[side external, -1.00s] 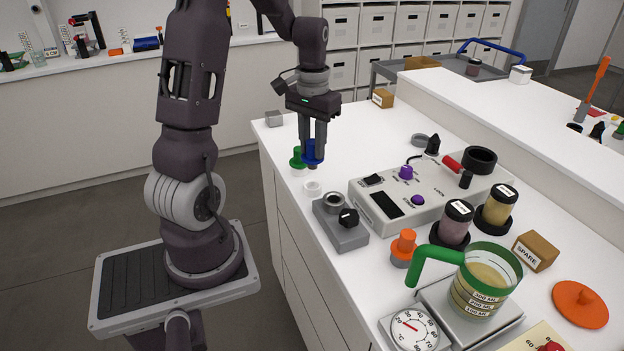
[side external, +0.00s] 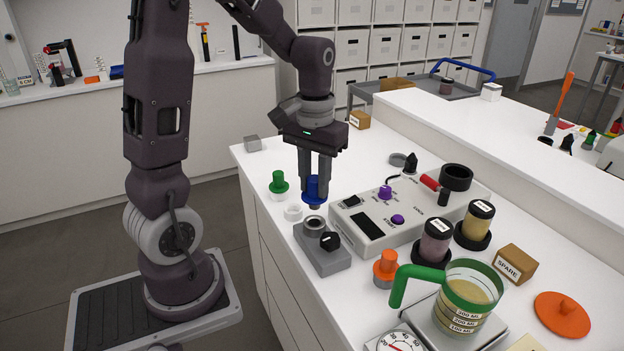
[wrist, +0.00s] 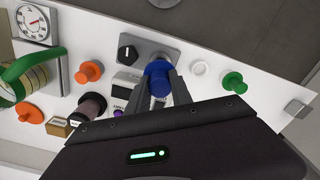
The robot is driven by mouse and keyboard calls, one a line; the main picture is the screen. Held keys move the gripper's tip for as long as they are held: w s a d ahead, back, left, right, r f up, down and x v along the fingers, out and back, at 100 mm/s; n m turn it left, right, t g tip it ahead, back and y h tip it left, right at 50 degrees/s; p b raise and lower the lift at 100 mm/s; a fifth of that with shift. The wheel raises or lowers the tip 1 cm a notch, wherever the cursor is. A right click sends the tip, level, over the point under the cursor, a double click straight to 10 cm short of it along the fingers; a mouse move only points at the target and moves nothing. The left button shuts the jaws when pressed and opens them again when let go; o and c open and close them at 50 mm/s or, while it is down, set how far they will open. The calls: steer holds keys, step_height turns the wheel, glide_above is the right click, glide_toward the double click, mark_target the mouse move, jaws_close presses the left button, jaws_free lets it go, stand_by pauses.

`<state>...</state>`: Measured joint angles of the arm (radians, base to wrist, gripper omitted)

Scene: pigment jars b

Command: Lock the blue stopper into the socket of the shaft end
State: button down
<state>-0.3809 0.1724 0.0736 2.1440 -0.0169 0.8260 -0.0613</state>
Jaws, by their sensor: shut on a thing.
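My gripper (side external: 316,188) is shut on the blue stopper (side external: 314,198) and holds it upright, with its dark lower end pointing down. The shaft end is a grey block with a round socket (side external: 314,224) and a black knob (side external: 330,241). The stopper hangs above and slightly behind the socket in the side view, apart from it. In the wrist view the blue stopper (wrist: 157,80) sits between my fingertips and overlaps the edge of the grey block (wrist: 168,52). The socket is hidden there, so I cannot tell the exact alignment.
An empty white ring (side external: 293,213) and a green stopper (side external: 279,182) on a white ring stand left of the block. A grey control box (side external: 370,232) with purple knobs is close on the right. An orange stopper (side external: 386,264), jars and a green-handled jug (side external: 466,297) stand nearer the camera.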

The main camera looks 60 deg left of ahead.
mark_target(315, 207)
steer(key=shift+f, duration=2.8)
steer(key=shift+f, duration=0.25)
steer(key=c, duration=1.1)
jaws_free()
steer(key=shift+o, duration=0.2)
step_height(315, 207, up, 7)
steer(key=shift+f, duration=0.1)
steer(key=s+d+r+m+t, duration=0.5)
steer(key=s+d+r, duration=0.3)
steer(key=s+d, duration=0.4)
steer(key=shift+s+d+r+m+t, duration=0.3)
steer(key=shift+s+d+r+m, duration=0.05)
steer(key=shift+s+m, duration=0.15)
